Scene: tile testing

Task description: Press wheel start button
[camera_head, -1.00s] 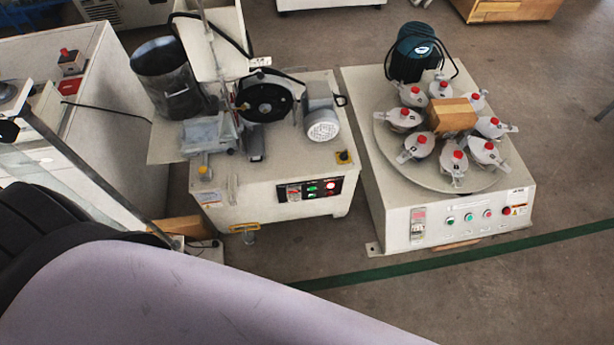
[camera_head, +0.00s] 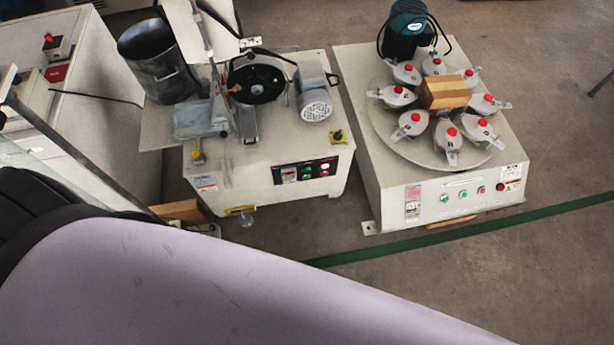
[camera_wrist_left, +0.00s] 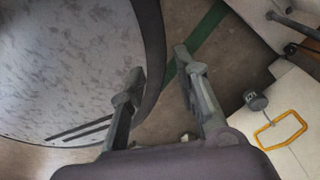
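The machine with the black wheel (camera_head: 258,78) stands at centre left in the head view. Its black control panel (camera_head: 306,171) on the front edge carries small lit green and red buttons; their labels are too small to read. My right gripper is not in view.
A white cabinet (camera_head: 105,110) with a red button box stands at the left in the head view. A green floor line (camera_head: 420,239) crosses in front of the machines. The floor at the lower right is clear. My pale arm link covers the lower left.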

